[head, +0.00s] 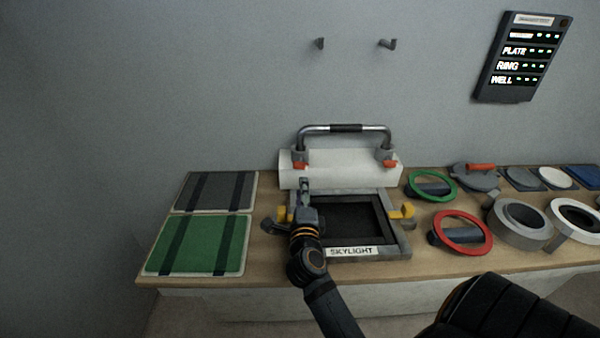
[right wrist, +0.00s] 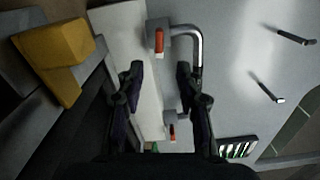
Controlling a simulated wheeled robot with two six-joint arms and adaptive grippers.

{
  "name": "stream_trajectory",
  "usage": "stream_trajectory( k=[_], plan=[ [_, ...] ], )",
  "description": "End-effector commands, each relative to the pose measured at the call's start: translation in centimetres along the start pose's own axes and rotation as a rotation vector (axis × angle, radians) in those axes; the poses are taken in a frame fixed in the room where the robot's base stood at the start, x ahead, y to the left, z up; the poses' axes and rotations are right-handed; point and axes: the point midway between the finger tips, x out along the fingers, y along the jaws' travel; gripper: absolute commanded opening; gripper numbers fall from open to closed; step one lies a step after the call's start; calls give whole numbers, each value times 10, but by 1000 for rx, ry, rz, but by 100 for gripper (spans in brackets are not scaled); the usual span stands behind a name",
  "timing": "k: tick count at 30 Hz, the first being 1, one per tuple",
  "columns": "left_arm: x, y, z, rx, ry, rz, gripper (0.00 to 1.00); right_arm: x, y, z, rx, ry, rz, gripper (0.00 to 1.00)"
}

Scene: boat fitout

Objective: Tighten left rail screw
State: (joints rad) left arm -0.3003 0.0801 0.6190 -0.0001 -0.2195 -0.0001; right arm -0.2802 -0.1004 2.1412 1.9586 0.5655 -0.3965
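A metal rail (head: 345,128) with a black middle grip stands on a white block (head: 340,177) behind the skylight frame. The left rail screw, a red piece (head: 300,166) at the rail's left foot, also shows in the right wrist view (right wrist: 159,40). A matching red piece (head: 389,163) sits at the right foot. My right gripper (head: 304,183) is just in front of and below the left one. In the right wrist view its fingers (right wrist: 160,72) are apart with nothing between them. No contact with the screw shows. My left gripper is not in view.
The skylight frame (head: 393,237) with yellow clamps (head: 402,211) lies under and beside my right arm. Green (head: 200,246) and grey (head: 215,190) panels lie left. Red (head: 462,252) and green (head: 411,188) rings lie right. Two hooks (head: 387,44) stick out of the wall.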

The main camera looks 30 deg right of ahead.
Motion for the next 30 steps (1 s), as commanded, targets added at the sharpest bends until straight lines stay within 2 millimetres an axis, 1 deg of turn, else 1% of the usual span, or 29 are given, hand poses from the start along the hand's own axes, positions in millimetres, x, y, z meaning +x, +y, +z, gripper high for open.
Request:
stream_trajectory(
  k=[1,6,9,12,17,24,30],
  plan=[
    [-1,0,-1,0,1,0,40,10,-2,0,-6,-2,-6,36],
    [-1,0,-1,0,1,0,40,48,-2,0,-5,-1,-5,36],
    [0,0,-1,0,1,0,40,67,-2,0,-5,-1,-5,36],
    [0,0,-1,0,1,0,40,81,-1,0,-3,-1,-3,36],
    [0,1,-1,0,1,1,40,91,-1,0,-2,0,-1,36],
    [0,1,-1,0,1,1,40,92,0,0,-2,-1,-1,36],
    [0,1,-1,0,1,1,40,92,0,0,-2,-1,-1,9]
  ],
)
